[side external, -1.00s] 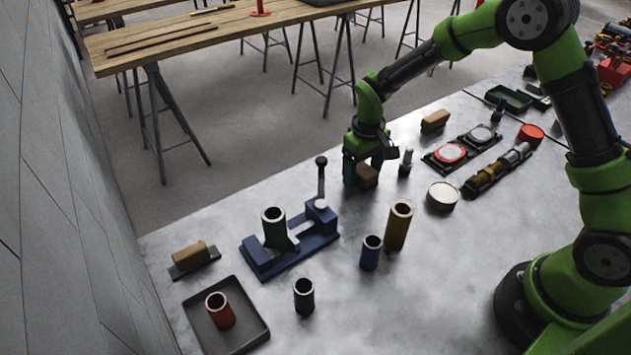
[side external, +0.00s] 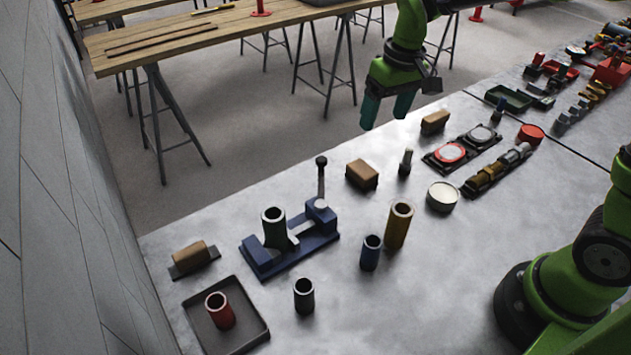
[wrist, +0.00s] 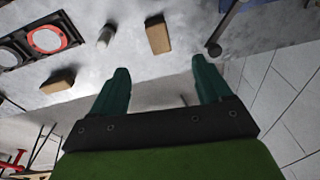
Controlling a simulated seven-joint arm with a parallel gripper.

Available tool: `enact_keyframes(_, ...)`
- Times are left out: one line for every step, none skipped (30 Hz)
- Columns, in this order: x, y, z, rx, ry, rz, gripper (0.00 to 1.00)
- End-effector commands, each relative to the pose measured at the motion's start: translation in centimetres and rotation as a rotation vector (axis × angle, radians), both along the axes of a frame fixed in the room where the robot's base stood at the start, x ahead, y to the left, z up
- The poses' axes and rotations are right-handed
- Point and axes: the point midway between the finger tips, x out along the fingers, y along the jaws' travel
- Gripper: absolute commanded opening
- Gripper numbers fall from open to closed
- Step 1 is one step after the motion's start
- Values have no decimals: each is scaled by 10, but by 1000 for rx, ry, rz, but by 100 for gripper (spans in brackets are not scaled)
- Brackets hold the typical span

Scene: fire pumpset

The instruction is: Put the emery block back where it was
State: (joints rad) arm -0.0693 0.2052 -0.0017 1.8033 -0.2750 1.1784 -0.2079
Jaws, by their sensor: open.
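A brown block (side external: 362,174), which looks like the emery block, lies on the grey bench behind the blue vise. It also shows in the wrist view (wrist: 158,36), ahead of the fingers. A similar brown block (side external: 435,122) lies near the bench's back edge, and a third (side external: 190,256) sits on a dark plate at the left. I cannot tell from looks alone which is the emery block. My gripper (side external: 385,112) is open and empty, raised above and behind the first block, with its green fingers apart and clear of everything.
The blue vise (side external: 265,256) holds a green tube, with its handle standing upright. Yellow (side external: 397,228), blue (side external: 370,255) and dark (side external: 304,297) tubes stand nearby. A small bolt-like part (side external: 405,162) stands right of the block. A tray (side external: 250,332) holds a red tube.

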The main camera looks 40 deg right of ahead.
Motion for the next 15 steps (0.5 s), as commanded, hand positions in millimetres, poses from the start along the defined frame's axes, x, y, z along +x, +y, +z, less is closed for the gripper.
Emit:
enact_keyframes(-17, -2, 19, 20, -49, -24, 78)
enact_keyframes(-27, -2, 27, 32, -76, -41, 78)
enact_keyframes(-40, -3, 36, 48, -111, -61, 78)
enact_keyframes(-50, -3, 43, 61, -136, -77, 78)
enact_keyframes(-60, -3, 49, 73, -164, -92, 78)
enact_keyframes(-74, -3, 56, 91, -198, -112, 78)
enact_keyframes(-84, -3, 60, 103, -225, -127, 78)
enact_keyframes(-94, -3, 63, 116, -251, -142, 78)
enact_keyframes(-107, -4, 67, 133, -285, -162, 78)
enact_keyframes(-116, -4, 68, 146, -308, -176, 78)
enact_keyframes(-124, -4, 70, 156, -332, -188, 78)
enact_keyframes(-135, -4, 70, 173, -359, -206, 78)
enact_keyframes(-142, -4, 70, 182, -377, -215, 78)
enact_keyframes(-148, -3, 70, 192, -394, -226, 78)
enact_keyframes(-154, -3, 69, 203, -415, -238, 78)
